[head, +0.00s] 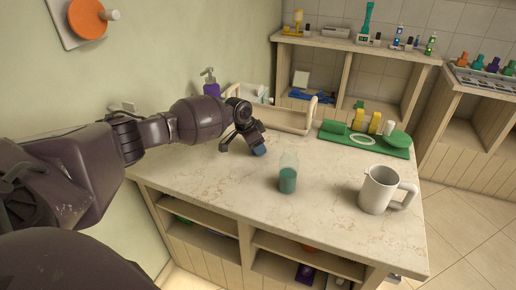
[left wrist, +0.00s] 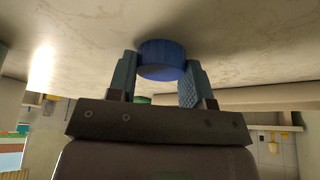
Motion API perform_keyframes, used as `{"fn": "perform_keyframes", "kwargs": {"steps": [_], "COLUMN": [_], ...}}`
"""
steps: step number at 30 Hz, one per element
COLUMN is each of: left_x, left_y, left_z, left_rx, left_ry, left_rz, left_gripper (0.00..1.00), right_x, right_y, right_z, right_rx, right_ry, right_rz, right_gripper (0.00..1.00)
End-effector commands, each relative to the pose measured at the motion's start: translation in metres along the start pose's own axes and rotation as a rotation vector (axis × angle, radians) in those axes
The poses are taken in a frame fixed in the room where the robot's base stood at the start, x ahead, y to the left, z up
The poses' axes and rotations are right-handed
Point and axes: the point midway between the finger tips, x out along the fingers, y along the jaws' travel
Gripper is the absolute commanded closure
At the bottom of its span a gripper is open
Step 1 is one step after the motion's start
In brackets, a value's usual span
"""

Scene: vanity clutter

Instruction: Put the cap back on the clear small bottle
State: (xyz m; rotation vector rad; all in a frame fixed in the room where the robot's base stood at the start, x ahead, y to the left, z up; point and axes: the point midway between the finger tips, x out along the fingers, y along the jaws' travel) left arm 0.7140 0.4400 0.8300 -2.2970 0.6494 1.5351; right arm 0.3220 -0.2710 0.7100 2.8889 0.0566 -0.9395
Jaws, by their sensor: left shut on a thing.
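The clear small bottle (head: 288,174) stands upright on the countertop, open at the top, with teal liquid in its lower part. My left gripper (head: 245,146) is low over the counter, left of and a little behind the bottle. It is shut on a blue cap (head: 259,150). In the left wrist view, the blue cap (left wrist: 162,60) sits between the two fingers (left wrist: 160,80), close to the marble surface; I cannot tell whether it touches it. My right gripper is not in view.
A white mug (head: 379,190) stands at the counter's right. A green tray (head: 364,141) with yellow and white items lies behind it. A wooden caddy (head: 285,118) and a purple pump bottle (head: 210,84) are at the back. The counter's front left is clear.

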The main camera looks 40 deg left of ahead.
Motion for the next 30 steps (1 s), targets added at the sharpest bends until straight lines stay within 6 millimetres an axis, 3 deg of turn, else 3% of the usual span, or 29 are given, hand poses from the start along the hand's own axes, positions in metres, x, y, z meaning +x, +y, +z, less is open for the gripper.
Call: {"fn": "perform_keyframes", "kwargs": {"steps": [5,11,19,30], "left_x": [-0.003,-0.026,-0.089,-0.162], "left_y": [0.0,-0.001,0.0,0.0], "left_z": [-0.001,-0.011,-0.038,-0.068], "left_rx": [0.0,0.001,0.003,0.002], "left_ry": [0.001,0.005,0.007,0.003], "left_rz": [0.0,-0.003,-0.004,-0.001], "left_gripper": [0.79,0.79,0.79,0.79], "right_x": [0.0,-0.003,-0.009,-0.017], "right_y": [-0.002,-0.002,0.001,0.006], "right_z": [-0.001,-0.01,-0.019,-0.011], "right_rx": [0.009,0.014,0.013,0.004], "right_ry": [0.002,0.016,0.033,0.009], "right_rz": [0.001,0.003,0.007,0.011], "right_gripper": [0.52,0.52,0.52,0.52]}}
